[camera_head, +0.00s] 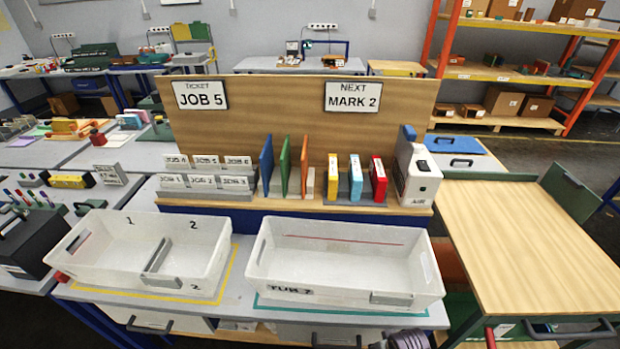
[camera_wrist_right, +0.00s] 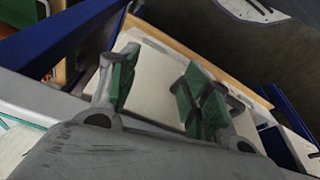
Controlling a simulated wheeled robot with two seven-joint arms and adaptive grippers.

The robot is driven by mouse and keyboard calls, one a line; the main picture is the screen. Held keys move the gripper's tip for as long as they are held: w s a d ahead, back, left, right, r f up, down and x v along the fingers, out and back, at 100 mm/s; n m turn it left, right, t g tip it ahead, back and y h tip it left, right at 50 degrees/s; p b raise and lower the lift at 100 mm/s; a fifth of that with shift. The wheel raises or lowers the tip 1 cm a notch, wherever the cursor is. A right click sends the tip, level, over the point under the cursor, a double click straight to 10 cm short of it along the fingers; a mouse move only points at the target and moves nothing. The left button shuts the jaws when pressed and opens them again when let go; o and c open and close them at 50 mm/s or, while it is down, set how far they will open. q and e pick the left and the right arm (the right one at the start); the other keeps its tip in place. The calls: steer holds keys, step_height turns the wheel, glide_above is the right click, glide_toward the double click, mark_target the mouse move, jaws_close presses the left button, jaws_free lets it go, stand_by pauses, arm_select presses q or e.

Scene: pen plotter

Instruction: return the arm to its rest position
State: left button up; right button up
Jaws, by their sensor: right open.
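My right gripper (camera_wrist_right: 152,84) shows in the right wrist view with its two green-padded fingers spread apart. Nothing is between them. Beyond the fingers are a pale flat surface (camera_wrist_right: 150,88) with a wooden edge and blue frame bars (camera_wrist_right: 60,42). A grey ridged part (camera_head: 408,340) at the bottom edge may belong to my right arm, but I cannot tell.
Two white tubs, the left one (camera_head: 85,262) with a divider and the right one (camera_head: 262,262), stand on the bench before a wooden board (camera_head: 270,115) with signs. A wood-topped cart (camera_head: 530,240) stands at right. Drawer handles (camera_head: 148,328) jut out below the bench.

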steer(key=s+d+f+b, duration=0.15)
steer(key=s+f, duration=0.25)
steer(key=f, duration=0.8)
steer(key=s+f+b, duration=0.2)
steer(key=s+f, duration=0.3)
steer(key=f, duration=0.8)
steer(key=s+d+f+g+b, duration=0.1)
steer(key=s+d+f+b, duration=0.2)
steer(key=s+f, duration=1.2)
steer(key=shift+s+d+f+g, duration=0.3)
steer(key=shift+s+d+f, duration=0.15)
steer(key=shift+s, duration=0.6)
steer(key=shift+r, duration=0.1)
